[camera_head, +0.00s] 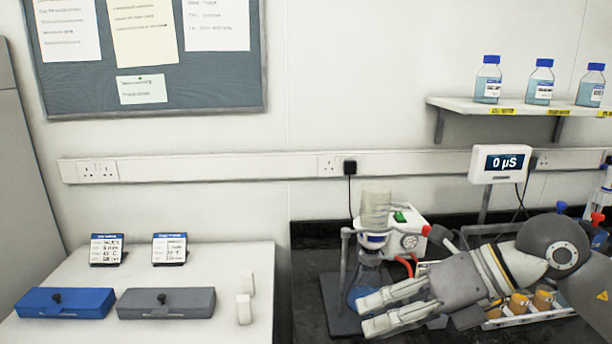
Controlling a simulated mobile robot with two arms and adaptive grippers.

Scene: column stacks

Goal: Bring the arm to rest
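My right arm (460,278) comes in from the right edge, over the dark bench. Its gripper (362,315) points left and a little down, in front of the flask stand. Its two pale fingers are apart, with a dark gap between them and nothing visible held there. The arm hides part of the white tray and the items behind it. My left gripper is not in view.
A flask (368,274) with a clear cylinder (375,208) above it is in a stand behind my fingers. A white tray (560,312) holds several orange-brown pots. A white table (60,335) at left bears a blue box (65,303) and a grey box (165,304).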

